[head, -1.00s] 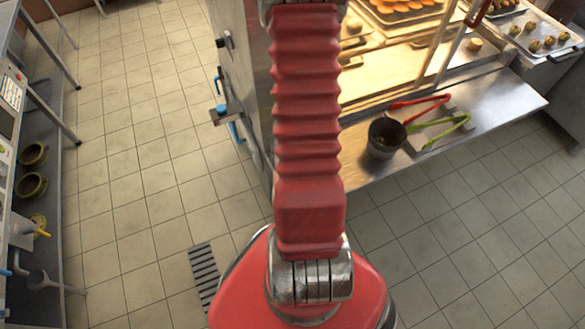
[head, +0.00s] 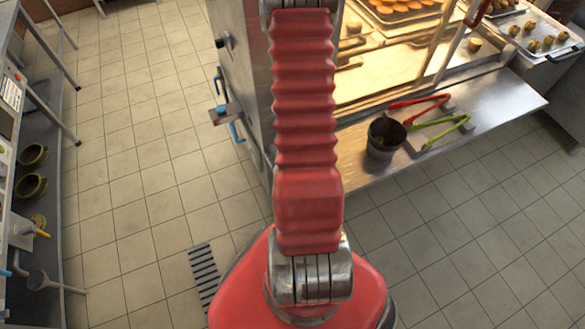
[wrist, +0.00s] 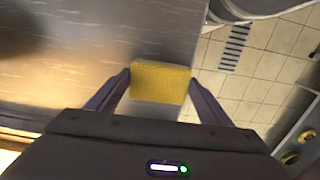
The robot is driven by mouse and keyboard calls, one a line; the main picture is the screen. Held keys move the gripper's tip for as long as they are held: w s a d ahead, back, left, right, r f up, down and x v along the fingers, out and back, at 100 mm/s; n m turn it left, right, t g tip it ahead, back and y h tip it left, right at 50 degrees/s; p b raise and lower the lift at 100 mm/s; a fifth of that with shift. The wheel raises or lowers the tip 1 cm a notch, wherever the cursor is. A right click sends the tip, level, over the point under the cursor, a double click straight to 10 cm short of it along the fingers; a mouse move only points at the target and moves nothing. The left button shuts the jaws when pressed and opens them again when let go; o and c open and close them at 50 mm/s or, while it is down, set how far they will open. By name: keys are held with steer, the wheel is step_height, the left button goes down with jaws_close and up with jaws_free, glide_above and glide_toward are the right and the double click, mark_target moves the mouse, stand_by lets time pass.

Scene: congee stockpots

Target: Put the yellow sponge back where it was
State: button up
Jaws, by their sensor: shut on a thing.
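The yellow sponge (wrist: 160,82) is a rectangular block in the wrist view, held between the two fingertips of my gripper (wrist: 158,88). My gripper is shut on it, one finger at each side. Beneath or beyond it is a brushed metal surface (wrist: 165,40), whose edge runs close by with floor tiles past it. I cannot tell whether the sponge touches that surface. The sponge and gripper do not show in the head view, where my red arm fills the middle.
A metal shelf (head: 490,110) below a lit display case holds a dark pot (head: 385,138), red tongs (head: 420,101) and green tongs (head: 440,130). Blue-handled taps (head: 222,112) project from the tall metal unit. Green bowls (head: 32,186) sit at left. Open tiled floor (head: 130,180) lies between.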

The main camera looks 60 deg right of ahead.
steer(key=o, duration=1.1)
steer(key=shift+f, duration=0.1)
step_height(320, 180, up, 12)
stand_by(0.4)
stand_by(0.5)
